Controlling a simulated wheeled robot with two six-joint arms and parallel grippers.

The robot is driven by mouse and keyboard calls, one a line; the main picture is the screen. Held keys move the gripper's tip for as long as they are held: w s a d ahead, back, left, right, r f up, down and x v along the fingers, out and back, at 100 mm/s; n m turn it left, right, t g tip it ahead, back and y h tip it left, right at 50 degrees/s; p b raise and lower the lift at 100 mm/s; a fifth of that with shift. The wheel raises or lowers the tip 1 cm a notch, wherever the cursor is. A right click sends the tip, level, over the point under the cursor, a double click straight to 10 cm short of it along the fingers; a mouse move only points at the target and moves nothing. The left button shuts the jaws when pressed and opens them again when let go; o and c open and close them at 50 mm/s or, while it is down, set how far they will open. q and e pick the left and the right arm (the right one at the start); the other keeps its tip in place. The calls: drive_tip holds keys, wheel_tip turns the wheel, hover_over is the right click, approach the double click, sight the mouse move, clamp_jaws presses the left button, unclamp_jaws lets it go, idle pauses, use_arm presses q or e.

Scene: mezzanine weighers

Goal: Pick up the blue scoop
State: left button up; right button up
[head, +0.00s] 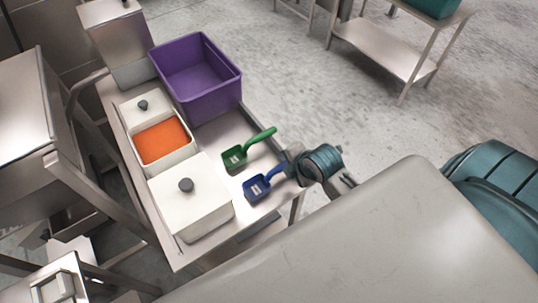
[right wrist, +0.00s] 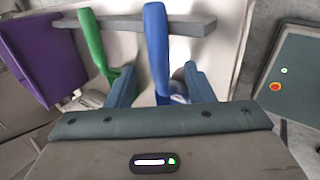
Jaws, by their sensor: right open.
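The blue scoop (head: 257,189) lies on the steel table with its handle pointing to the right, towards the table edge. My right gripper (head: 289,172) is at the end of that handle. In the right wrist view the blue scoop's handle (right wrist: 157,45) stands between the two spread fingers of my right gripper (right wrist: 160,76), with a gap to each side. The scoop's bowl is mostly hidden there by the gripper body. My left gripper is in neither view.
A green scoop (head: 235,158) lies close beside the blue one; its handle (right wrist: 91,45) is just left of my right fingers. A purple bin (head: 222,96), white lidded containers (head: 190,214) and an orange-filled tub (head: 161,141) stand on the table. A grey bar (right wrist: 195,26) runs under both handles.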

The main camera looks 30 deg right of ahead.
sight(285, 164)
drive_tip(key=shift+w+f, duration=0.25)
drive_tip(key=p+x, duration=0.2)
drive_tip(key=x, duration=0.1)
drive_tip(key=shift+w+d+f, duration=0.1)
drive_tip(key=shift+d, duration=0.05)
drive_tip(key=shift+w+f, duration=0.3)
drive_tip(key=shift+f, duration=0.2)
clamp_jaws()
